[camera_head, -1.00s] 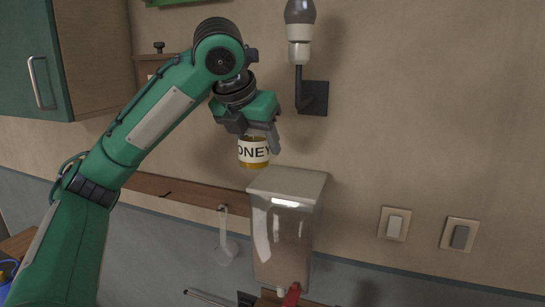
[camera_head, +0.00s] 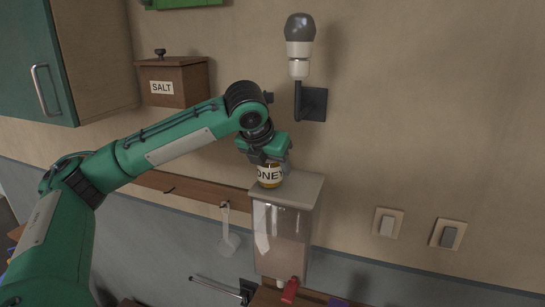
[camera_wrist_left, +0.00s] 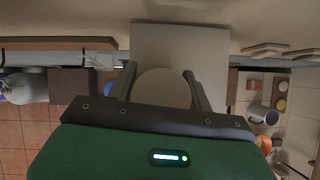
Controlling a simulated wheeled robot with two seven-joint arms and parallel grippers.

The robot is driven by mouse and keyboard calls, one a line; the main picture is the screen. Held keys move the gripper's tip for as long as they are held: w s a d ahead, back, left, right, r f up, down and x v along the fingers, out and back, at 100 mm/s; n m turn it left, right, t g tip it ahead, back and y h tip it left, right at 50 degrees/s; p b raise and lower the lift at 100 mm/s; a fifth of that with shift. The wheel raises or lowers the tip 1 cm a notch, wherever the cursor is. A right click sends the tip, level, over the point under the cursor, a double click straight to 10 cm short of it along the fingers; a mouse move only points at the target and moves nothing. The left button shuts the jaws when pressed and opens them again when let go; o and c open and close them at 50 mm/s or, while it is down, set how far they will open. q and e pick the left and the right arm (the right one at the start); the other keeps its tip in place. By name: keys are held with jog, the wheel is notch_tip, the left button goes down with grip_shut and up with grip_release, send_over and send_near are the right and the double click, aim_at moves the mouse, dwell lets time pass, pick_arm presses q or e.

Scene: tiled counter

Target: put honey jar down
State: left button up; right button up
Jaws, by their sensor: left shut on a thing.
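The honey jar (camera_head: 270,176) is a small jar with a white label reading "HONEY" in part and amber content at the bottom. My left gripper (camera_head: 272,160) is shut on its upper part from above. The jar is upright over the flat grey lid of the clear dispenser (camera_head: 285,235), at the lid's left part. It looks to be at or very near the lid; I cannot tell whether it touches. In the left wrist view the jar's round top (camera_wrist_left: 160,88) is between the two fingers, with the pale lid (camera_wrist_left: 180,45) beyond. My right gripper is not in view.
A wooden salt box (camera_head: 174,82) and a green cabinet (camera_head: 35,60) are on the wall at left. A lamp (camera_head: 299,45) on a black bracket is above the dispenser. A wooden rail (camera_head: 190,192) with a hanging white utensil (camera_head: 228,236) is to its left. Two switches (camera_head: 386,223) are at right.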

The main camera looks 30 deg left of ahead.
pick_arm(q)
jog(key=shift+f, duration=0.1)
jog(key=o, duration=1.2)
jog(key=shift+s+r+b, duration=0.2)
jog(key=shift+r+b, duration=0.15)
jog(key=shift+b, duration=0.1)
jog(key=b+v, duration=0.4)
jog(key=v, duration=0.7)
jog(key=shift+s+d+r, duration=0.1)
jog(key=shift+r, duration=0.1)
jog(key=shift+f, duration=0.1)
